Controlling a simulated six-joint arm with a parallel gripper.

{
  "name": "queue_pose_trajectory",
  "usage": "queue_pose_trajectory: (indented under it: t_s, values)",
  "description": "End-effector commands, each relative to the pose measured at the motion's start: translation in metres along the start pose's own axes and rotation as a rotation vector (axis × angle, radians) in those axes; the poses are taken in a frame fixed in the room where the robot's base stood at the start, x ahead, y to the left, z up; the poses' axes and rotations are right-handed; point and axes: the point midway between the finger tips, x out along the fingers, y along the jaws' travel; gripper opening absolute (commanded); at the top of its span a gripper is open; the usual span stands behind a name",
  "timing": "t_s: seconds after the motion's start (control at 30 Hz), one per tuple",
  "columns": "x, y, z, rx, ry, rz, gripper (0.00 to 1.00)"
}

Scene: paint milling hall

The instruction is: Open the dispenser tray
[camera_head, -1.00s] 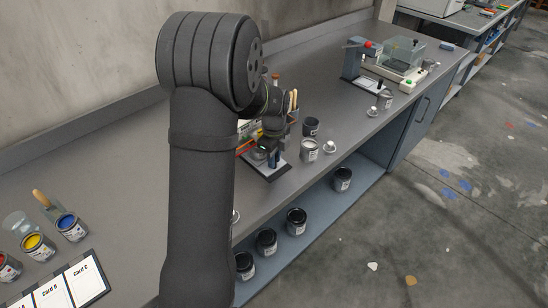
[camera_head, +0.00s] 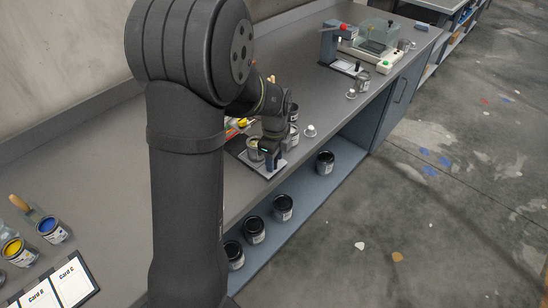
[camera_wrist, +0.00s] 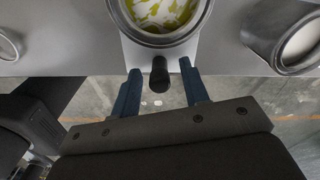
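A pale flat tray plate (camera_wrist: 131,48) with a dark rounded knob (camera_wrist: 159,84) at its front edge shows in the wrist view. An open can with white and yellow-green contents (camera_wrist: 160,14) stands on the plate. My gripper (camera_wrist: 159,73) is open, its two blue fingers on either side of the knob with a gap on both sides. In the head view my gripper (camera_head: 270,150) is low at the front edge of the tray plate (camera_head: 250,160). My gripper and arm partly hide the tray there.
A grey can with pale contents (camera_wrist: 300,42) stands close on the right in the wrist view. Color cards (camera_head: 72,280) and paint cans lie left on the bench. A press-like device (camera_head: 335,45) stands further back. Dark cans (camera_head: 283,208) stand on the lower shelf.

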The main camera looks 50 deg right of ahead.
Motion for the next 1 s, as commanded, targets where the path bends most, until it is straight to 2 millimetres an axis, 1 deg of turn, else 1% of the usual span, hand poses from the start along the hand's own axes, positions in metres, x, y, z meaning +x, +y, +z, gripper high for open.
queue_pose_trajectory:
  t_s: [0.23,0.37,0.47,0.8,0.9,1.0]
  values:
    - [-0.003,0.000,0.000,0.000,0.000,-0.001,0.41]
    - [-0.017,-0.001,0.000,0.000,-0.001,-0.004,0.41]
    - [-0.037,-0.001,0.000,0.000,-0.001,-0.005,0.41]
    - [-0.121,-0.001,0.000,0.000,-0.001,-0.005,0.41]
    - [-0.141,-0.001,0.000,0.000,-0.001,-0.004,0.41]
    - [-0.157,-0.001,0.000,0.000,-0.001,-0.003,0.41]
